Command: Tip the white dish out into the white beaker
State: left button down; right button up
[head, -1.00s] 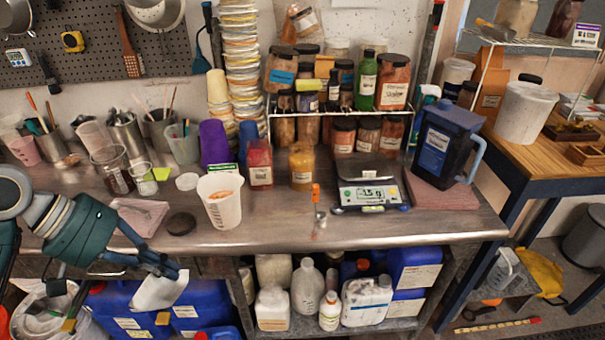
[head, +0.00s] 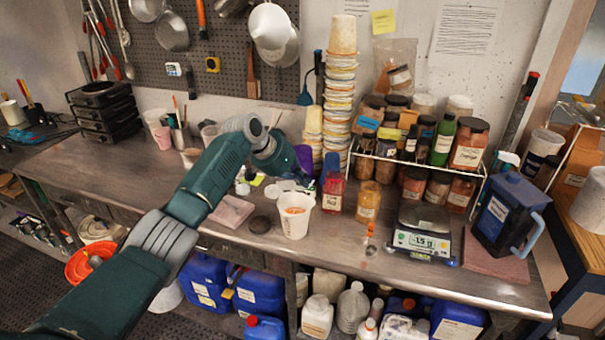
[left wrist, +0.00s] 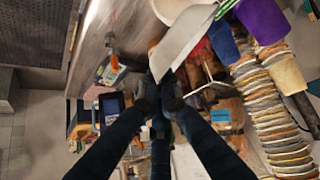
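The white beaker (head: 296,222) stands upright on the steel bench in the head view, with something orange inside near its rim. My left gripper (head: 296,172) is above and just behind it, partly hidden by my own arm. The white dish (head: 284,188) shows as a pale shape under the gripper, close to the beaker's rim. In the left wrist view my left gripper (left wrist: 162,92) has its dark fingers close together at the edge of the white dish (left wrist: 188,42), which looks tilted. A white rim, likely the beaker (left wrist: 176,8), is partly hidden behind the dish. The dish's contents cannot be seen.
Red and yellow-orange jars (head: 368,201) stand right of the beaker. A scale (head: 422,232) and blue jug (head: 508,212) are farther right. A tall cup stack (head: 340,95) and jar rack stand behind.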

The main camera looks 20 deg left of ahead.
pick_arm(q)
notch_tip(320, 180, down, 6)
jog(key=s+m+t+y+b, duration=0.1)
jog(key=s+m+t+b, duration=0.1)
jog(key=t+b, duration=0.4)
jog(key=d+b, duration=0.1)
jog(key=b, duration=0.1)
jog(key=shift+s+r+m+t+b, duration=0.2)
jog(key=shift+m+t+b, duration=0.1)
jog(key=shift+t, duration=0.1)
pick_arm(e)
notch_tip(320, 180, down, 9)
jog(key=shift+s+d+r, duration=0.2)
pick_arm(q)
jog(key=shift+a, duration=0.1)
pick_arm(e)
jog(key=shift+d, duration=0.25)
